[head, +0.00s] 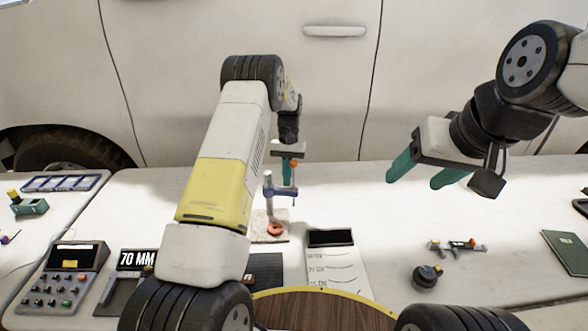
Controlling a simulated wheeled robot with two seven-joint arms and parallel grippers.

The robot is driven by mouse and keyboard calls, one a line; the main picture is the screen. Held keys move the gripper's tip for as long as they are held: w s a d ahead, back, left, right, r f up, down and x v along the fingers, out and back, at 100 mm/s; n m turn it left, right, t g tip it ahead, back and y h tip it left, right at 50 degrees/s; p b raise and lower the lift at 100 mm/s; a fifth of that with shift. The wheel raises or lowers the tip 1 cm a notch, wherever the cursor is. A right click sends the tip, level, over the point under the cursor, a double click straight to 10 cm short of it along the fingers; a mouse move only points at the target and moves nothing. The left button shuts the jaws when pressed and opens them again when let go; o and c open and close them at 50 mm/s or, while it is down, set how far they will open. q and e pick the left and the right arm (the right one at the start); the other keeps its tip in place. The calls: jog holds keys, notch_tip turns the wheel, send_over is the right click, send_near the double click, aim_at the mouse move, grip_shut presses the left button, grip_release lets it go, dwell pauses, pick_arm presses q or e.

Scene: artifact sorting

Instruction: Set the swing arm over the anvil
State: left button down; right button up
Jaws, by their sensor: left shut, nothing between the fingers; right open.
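A small stand with a grey post (268,180) rises from a pale square base (262,239). A blue swing arm (284,192) extends from the post to the right, with an orange-tipped spindle at its outer end. A red ring-shaped piece (275,230) sits on the base below; the anvil's own surface cannot be made out clearly. My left gripper (287,179) is shut and empty, pointing down just behind and above the swing arm; whether it touches the arm cannot be told. My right gripper (414,183) is open and empty, raised over the table at right.
A card with printed lines (333,262) lies right of the stand. A black round item (427,276) and a small grey tool (457,246) lie further right. A keypad box (56,277) and a "70 MM" display (137,260) stand left. My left arm hides the table's middle left.

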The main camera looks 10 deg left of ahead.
aim_at(277, 193)
pick_arm(q)
jog(key=shift+s+d+m, duration=0.1)
jog(key=shift+s+m, duration=0.1)
jog(key=shift+m, duration=0.2)
jog(key=s+m, duration=0.1)
jog(key=m+y, duration=0.1)
jog(key=m, duration=0.1)
jog(key=shift+s+d, duration=0.35)
jog(key=shift+s, duration=0.05)
jog(key=shift+s+a+m+t+y, duration=0.35)
jog(key=shift+s+m, duration=0.7)
jog(key=shift+m, duration=1)
jog(key=shift+s+a+m+t+y, duration=0.25)
jog(key=shift+s+a+m+t, duration=0.25)
jog(key=shift+s+m, duration=1.05)
jog(key=shift+s+a+m+t+y, duration=0.35)
jog(key=shift+s+m, duration=0.2)
jog(key=shift+m, duration=1.95)
jog(key=shift+a, duration=0.1)
